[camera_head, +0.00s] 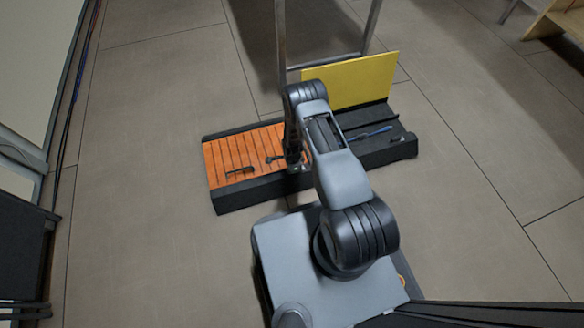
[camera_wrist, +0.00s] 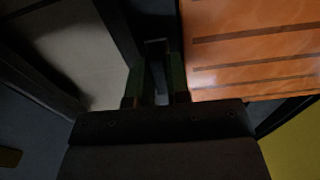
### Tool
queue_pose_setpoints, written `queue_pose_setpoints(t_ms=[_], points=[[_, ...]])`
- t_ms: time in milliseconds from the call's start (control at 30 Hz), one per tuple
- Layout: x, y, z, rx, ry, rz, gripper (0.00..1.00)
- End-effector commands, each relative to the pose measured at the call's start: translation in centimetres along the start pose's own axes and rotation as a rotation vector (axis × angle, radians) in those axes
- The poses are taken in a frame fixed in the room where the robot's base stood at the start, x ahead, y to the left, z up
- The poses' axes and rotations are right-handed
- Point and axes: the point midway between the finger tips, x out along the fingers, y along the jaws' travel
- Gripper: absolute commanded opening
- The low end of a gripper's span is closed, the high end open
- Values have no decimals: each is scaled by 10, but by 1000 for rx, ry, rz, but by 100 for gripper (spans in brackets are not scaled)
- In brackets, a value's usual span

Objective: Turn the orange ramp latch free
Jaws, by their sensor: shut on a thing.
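An orange slatted ramp panel (camera_head: 228,160) lies in a black frame on the floor, left of my arm. It fills the upper right of the wrist view (camera_wrist: 250,55). My gripper (camera_wrist: 157,88) is at the right edge of the panel, with its two fingers shut on a narrow dark bar, the ramp latch (camera_wrist: 155,52). In the head view my arm hides most of the fingertips and the latch. The panel looks flat in its frame. Whether the latch is turned cannot be told.
A yellow board (camera_head: 350,80) stands upright behind the black right half of the frame (camera_head: 385,150). A blue-handled tool (camera_head: 370,133) lies on that half. A grey metal stand rises behind. Cables (camera_head: 75,90) run along the left wall. The floor in front and to the right is clear.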

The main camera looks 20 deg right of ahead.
Motion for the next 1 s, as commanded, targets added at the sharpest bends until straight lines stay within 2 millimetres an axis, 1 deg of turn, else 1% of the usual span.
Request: queue_pose_setpoints(t_ms=[33, 267, 467, 567, 667, 1000], points=[[0, 0, -1, 6, 0, -1, 20], [0, 0, 0, 2, 0, -1, 42], [0, 0, 1, 0, 0, 0, 43], [-4, 0, 1, 0, 0, -1, 43], [-15, -1, 1, -1, 0, -1, 43], [-84, -1, 1, 0, 0, -2, 43]])
